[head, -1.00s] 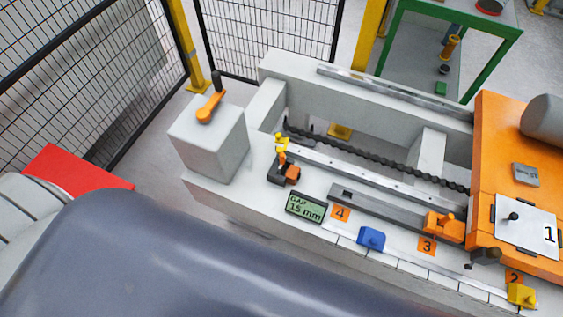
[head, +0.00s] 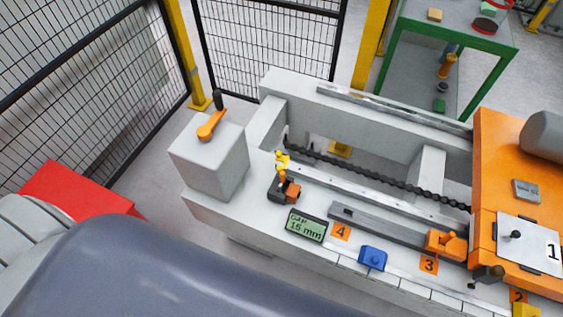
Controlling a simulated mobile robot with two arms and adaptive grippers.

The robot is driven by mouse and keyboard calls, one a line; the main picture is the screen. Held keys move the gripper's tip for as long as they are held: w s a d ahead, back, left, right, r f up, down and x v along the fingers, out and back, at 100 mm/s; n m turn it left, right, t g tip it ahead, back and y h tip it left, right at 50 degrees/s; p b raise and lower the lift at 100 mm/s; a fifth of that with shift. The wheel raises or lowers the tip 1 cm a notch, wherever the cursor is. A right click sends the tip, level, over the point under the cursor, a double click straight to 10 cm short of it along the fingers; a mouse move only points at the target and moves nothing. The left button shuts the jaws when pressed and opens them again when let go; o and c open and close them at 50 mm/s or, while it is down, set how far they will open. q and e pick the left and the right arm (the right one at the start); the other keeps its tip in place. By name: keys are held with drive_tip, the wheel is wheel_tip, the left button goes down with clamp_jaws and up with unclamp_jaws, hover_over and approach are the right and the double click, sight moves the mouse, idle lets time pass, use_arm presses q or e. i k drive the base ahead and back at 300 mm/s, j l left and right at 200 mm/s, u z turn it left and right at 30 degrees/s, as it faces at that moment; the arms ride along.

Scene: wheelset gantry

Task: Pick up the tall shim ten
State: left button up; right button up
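I cannot pick out a piece clearly marked as the tall shim ten. Small blocks lie on the green-framed table (head: 497,48) at the top right: a tan block (head: 435,15) and a green block at the top edge. A round red-rimmed dark piece (head: 485,25) is also there. Neither of my grippers shows in the head view.
The pale gantry bed carries a gap display (head: 306,226), a blue block (head: 372,258), an orange slide block (head: 446,244) and a dark chain (head: 380,177). An orange housing (head: 500,180) stands right, a lever pedestal (head: 207,160) left. Mesh fencing (head: 90,85) closes the back left.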

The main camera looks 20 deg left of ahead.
sight(283, 185)
drive_tip(key=k, duration=0.3)
drive_tip(key=u, duration=0.4)
drive_tip(key=k+u, duration=0.1)
drive_tip(key=u, duration=0.7)
drive_tip(key=k+j+u, duration=0.1)
drive_tip(key=u, duration=0.3)
